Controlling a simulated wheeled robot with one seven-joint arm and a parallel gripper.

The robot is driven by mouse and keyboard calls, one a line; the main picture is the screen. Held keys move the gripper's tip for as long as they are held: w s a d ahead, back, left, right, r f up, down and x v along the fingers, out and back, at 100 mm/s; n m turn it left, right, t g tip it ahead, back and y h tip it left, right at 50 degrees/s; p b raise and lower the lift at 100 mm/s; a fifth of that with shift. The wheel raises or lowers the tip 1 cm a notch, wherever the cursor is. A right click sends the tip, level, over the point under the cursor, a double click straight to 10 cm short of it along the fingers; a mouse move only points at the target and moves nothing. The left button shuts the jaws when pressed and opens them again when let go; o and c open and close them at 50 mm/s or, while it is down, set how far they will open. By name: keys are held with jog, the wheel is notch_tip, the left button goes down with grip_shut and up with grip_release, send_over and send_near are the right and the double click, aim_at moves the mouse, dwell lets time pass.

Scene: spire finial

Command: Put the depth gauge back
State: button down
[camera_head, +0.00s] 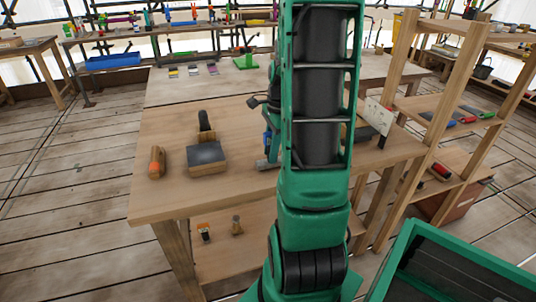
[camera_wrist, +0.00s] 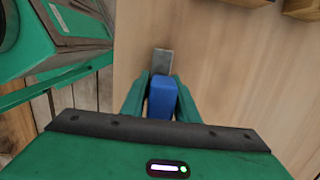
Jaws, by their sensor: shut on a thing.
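In the wrist view my gripper (camera_wrist: 161,85) is shut on a blue tool with a flat grey end, taken to be the depth gauge (camera_wrist: 162,100). The blue body sits between the two green fingers, and the grey end points away from my gripper over the pale wooden bench top. I cannot tell whether it touches the wood. In the head view a little of the blue (camera_head: 267,141) shows at the left edge of my arm, low over the bench (camera_head: 180,205).
On the bench, left of my arm, are a dark-topped block (camera_head: 207,157) and an orange-ended wooden cylinder (camera_head: 156,162). A white marked card (camera_head: 378,116) stands to the right. A wooden shelf rack (camera_head: 440,110) stands beyond.

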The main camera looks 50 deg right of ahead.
jog(key=shift+f, duration=0.7)
jog(key=c, duration=1.4)
grip_release()
jog(key=shift+r, duration=0.1)
